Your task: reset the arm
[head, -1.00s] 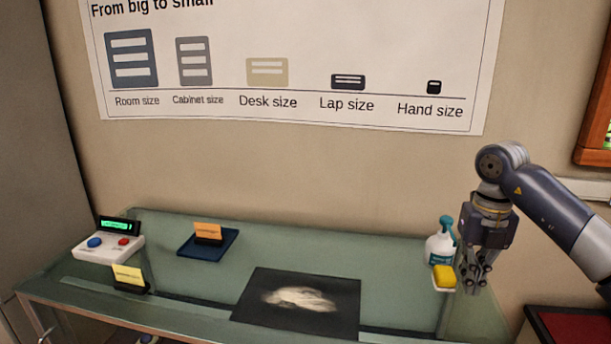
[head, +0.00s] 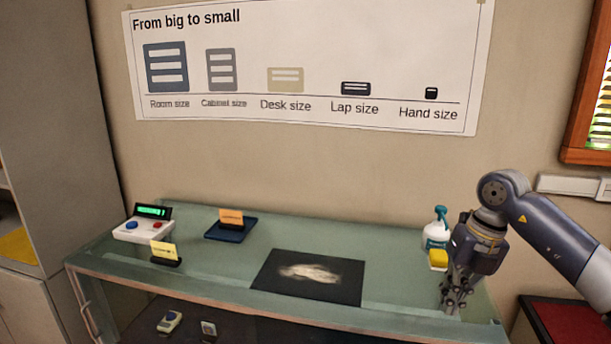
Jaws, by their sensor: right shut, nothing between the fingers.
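My right arm comes in from the right, and my right gripper (head: 456,296) points down at the right end of the glass-topped case (head: 215,269). Its fingers are shut with nothing between them. The gripper is in front of and just right of a yellow sponge (head: 438,259) and a white spray bottle with a teal top (head: 437,230). I cannot tell how far its fingertips are above the glass. My left gripper is not in view.
A black mat (head: 345,279) with a pale smear lies mid-case. A blue tray (head: 240,230) with an orange card, a white button box (head: 144,231) and a yellow card (head: 164,251) stand to the left. A red-topped surface (head: 572,322) is at lower right. A poster (head: 305,70) hangs behind.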

